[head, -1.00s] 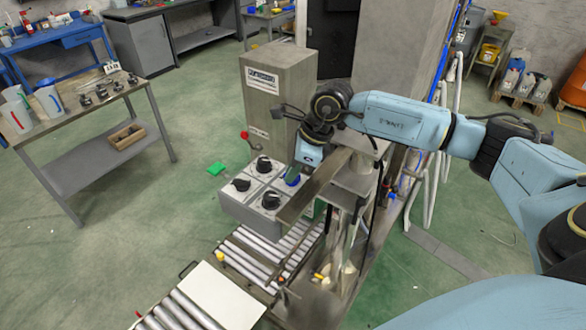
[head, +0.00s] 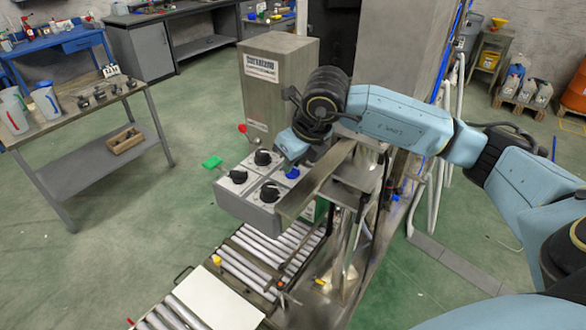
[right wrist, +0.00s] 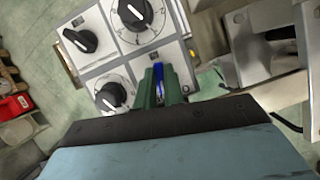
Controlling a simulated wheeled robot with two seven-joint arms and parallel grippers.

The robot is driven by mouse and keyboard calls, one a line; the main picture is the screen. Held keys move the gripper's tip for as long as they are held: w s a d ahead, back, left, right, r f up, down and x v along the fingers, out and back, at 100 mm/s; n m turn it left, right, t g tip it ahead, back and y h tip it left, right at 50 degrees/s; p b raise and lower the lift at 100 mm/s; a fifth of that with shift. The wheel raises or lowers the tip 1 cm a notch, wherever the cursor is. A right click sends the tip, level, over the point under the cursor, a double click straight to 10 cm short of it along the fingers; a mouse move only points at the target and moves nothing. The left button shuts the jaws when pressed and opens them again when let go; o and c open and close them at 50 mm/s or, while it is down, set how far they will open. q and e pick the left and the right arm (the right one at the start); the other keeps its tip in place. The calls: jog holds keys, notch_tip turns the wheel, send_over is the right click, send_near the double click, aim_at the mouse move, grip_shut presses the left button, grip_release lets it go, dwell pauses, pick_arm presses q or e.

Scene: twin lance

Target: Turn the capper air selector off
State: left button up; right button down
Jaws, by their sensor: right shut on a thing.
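A grey control box (head: 236,207) carries several dials in the head view. Three have black knobs: far (head: 263,158), left (head: 238,176) and near (head: 270,192). The fourth, at the right, has a blue handle (head: 292,173). No readable label shows which one is the capper air selector. My right gripper (right wrist: 160,88) has its green fingers shut on the blue handle (right wrist: 158,74), which shows between them in the right wrist view. The dial under it is mostly hidden by the fingers. My left gripper is not in view.
A tall grey cabinet (head: 275,105) stands behind the box, with a red-tipped lever (head: 242,128) at its side. A metal bar (head: 318,182) runs close along the box's right. A roller conveyor (head: 243,262) lies below. Open floor lies left.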

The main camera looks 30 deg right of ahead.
jog(key=shift+m+h+b, duration=0.8)
jog(key=shift+m+b, duration=0.35)
jog(key=shift+m, duration=0.75)
jog(key=c, duration=1.5)
grip_release()
jog(key=v, duration=1.3)
jog(key=shift+r+b, duration=0.2)
jog(key=shift+b, duration=0.15)
jog(key=shift+s, duration=0.1)
